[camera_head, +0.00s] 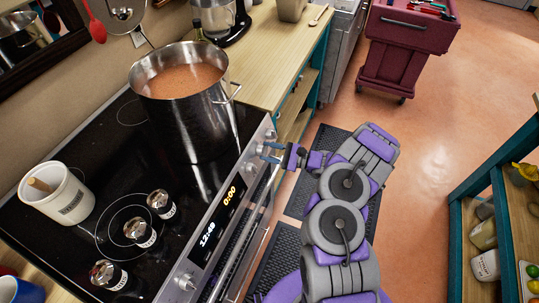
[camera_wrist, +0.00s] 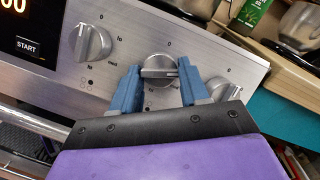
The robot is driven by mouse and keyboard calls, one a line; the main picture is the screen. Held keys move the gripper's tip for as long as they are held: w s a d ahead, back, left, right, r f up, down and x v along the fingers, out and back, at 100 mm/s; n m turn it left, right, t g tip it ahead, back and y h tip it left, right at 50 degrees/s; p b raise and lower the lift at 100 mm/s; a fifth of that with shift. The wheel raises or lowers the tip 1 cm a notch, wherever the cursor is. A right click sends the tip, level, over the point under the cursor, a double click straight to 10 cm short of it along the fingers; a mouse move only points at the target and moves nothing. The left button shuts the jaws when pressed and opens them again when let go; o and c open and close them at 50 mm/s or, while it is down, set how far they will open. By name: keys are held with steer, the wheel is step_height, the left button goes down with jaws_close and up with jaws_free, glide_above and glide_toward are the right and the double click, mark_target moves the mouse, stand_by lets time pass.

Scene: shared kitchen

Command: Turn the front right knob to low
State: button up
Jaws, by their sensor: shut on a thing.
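My gripper (camera_wrist: 160,74), with blue fingers, is shut on a round silver knob (camera_wrist: 158,64) of the stove's front panel in the wrist view. One finger is on each side of the knob. The knob's raised bar lies roughly crosswise between the fingers, and a "0" mark shows above it. The fingers hide part of its scale. In the head view, my gripper (camera_head: 276,153) reaches the panel to the right of the clock display. Another knob (camera_wrist: 89,42) is on the left in the wrist view, its bar near the "0". A third knob (camera_wrist: 224,89) is partly hidden on the right.
A large steel pot (camera_head: 187,115) of orange-brown soup stands on the black cooktop (camera_head: 95,150). A white crock (camera_head: 60,205) and several metal-capped shakers (camera_head: 162,204) stand on it too. A wooden counter (camera_head: 265,60) adjoins the stove. The floor (camera_head: 420,140) right of my arm is clear.

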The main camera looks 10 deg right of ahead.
steer(key=shift+f+n+g+b, duration=0.2)
steer(key=shift+n+g+b, duration=0.25)
steer(key=shift+n, duration=0.75)
steer(key=o, duration=1)
steer(key=shift+r, duration=0.1)
steer(key=shift+d, duration=0.1)
steer(key=p+v, duration=0.3)
steer(key=v, duration=1.4)
steer(key=shift+d, duration=0.25)
